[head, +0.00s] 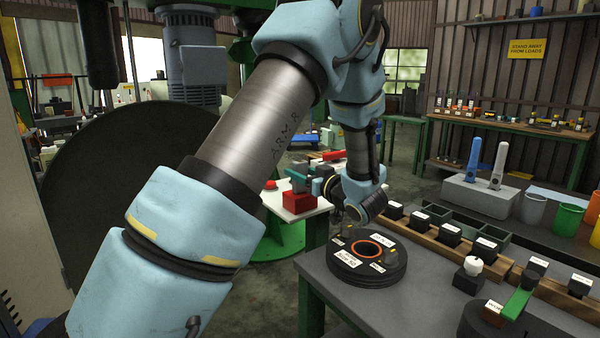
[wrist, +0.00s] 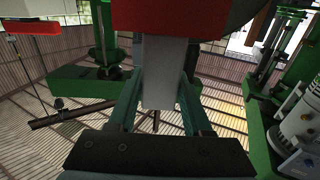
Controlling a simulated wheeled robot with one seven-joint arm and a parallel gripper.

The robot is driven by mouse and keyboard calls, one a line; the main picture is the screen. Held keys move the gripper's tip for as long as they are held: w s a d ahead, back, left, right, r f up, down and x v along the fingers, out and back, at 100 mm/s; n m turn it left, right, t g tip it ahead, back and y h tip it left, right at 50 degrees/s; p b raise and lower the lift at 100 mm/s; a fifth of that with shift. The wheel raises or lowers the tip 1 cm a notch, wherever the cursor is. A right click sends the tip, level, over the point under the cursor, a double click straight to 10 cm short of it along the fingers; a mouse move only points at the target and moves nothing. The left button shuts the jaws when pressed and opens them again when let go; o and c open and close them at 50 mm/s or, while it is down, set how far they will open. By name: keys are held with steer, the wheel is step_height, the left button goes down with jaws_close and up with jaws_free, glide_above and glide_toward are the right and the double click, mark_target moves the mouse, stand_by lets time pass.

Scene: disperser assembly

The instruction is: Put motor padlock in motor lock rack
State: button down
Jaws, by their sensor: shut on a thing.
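My gripper (head: 300,179) is seen beyond my forearm in the head view, pointing left above the corner of a white-topped table. In the wrist view its two teal fingers (wrist: 159,112) are closed on a pale grey part. A red body, taken to be the motor padlock (wrist: 190,17), joins that part at the top of the picture. In the head view a red block (head: 299,201) shows just below the fingers; I cannot tell whether it is held or touches the table. I cannot pick out the motor lock rack with certainty.
The white-topped table (head: 284,209) also carries a red dome (head: 270,184). A grey workbench (head: 316,266) at right holds a round black disc (head: 352,262), wooden strips of black blocks, and cups. My forearm hides part of the middle.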

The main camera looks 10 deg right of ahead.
steer(key=shift+f, duration=0.15)
steer(key=shift+c, duration=1.2)
jaws_free()
steer(key=b+v, duration=0.2)
steer(key=v, duration=0.8)
steer(key=shift+s+d+b, duration=0.2)
steer(key=shift+s+b, duration=0.1)
steer(key=shift+s, duration=0.05)
